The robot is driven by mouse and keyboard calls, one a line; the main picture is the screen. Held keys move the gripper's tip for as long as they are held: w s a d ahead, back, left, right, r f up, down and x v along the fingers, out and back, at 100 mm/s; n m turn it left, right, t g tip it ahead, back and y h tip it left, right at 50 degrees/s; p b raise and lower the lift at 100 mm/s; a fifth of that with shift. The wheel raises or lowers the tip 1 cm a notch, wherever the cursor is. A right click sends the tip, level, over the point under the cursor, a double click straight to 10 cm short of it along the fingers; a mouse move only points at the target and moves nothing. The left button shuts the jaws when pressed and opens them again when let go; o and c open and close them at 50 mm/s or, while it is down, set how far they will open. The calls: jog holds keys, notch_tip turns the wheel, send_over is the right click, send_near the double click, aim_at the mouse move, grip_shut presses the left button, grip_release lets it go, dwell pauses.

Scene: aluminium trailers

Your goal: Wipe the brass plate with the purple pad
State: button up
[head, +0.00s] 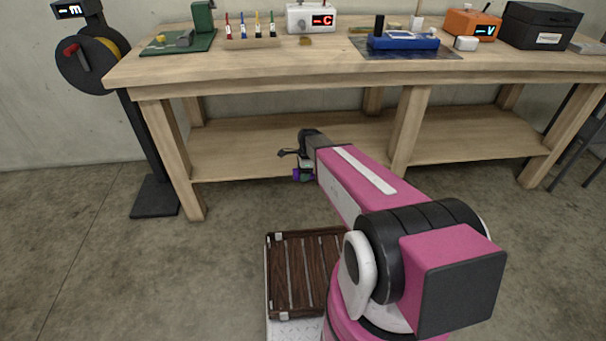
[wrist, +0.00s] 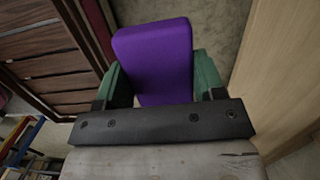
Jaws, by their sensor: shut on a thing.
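The purple pad (wrist: 155,50) fills the middle of the wrist view, between the two green fingers of my gripper (wrist: 160,82), which is shut on it. In the head view my gripper (head: 303,165) is in front of the workbench, lower in the picture than the tabletop. Only a small bit of the purple pad (head: 296,174) shows there. A small brass-coloured thing (head: 305,42) lies on the bench top below the white box; it is too small to tell whether it is the brass plate. No other brass plate can be made out.
The wooden workbench (head: 270,68) has a lower shelf (head: 250,146). On top are a green board (head: 160,46), several brushes, a white box (head: 311,17), a blue device (head: 404,41) and a black case (head: 541,26). A reel stand (head: 92,60) is at left. A brown slatted crate (head: 300,270) is near my arm.

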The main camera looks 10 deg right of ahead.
jog(key=d+r+n, duration=0.2)
jog(key=r+n, duration=0.4)
jog(key=r, duration=0.5)
jog(key=s+d+r+n+g+h, duration=0.1)
jog(key=d+r+n, duration=0.2)
jog(key=r, duration=0.9)
jog(key=s+d+r+n, duration=0.1)
jog(key=d+r+n, duration=0.2)
jog(key=r+n, duration=0.5)
notch_tip(320, 180, up, 4)
jog(key=shift+s+r+n, duration=0.2)
jog(key=shift+n, duration=0.1)
